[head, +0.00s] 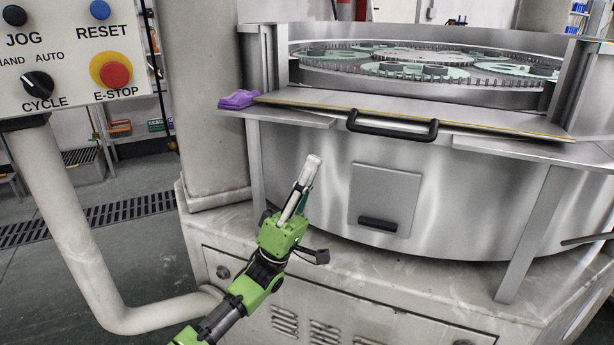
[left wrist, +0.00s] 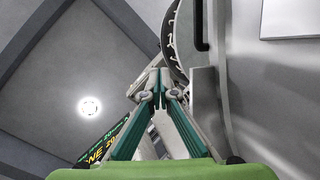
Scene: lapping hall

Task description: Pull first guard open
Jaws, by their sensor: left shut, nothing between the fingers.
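The front guard (head: 300,97) is a flat grey metal panel with a yellow edge along the near side of the round machine. A black bar handle (head: 392,129) is fixed to its front edge. My left gripper (head: 312,160) is shut and empty, pointing up in front of the machine wall. It is below and left of the handle and apart from it. In the left wrist view its fingers (left wrist: 158,85) meet at the tips with nothing between them. My right gripper is not in view.
A purple cloth (head: 238,99) lies on the ledge left of the guard. A small door (head: 385,190) with a dark pull is on the machine wall. A control panel (head: 75,55) stands at left on a thick pipe. Toothed discs (head: 415,70) lie inside the machine.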

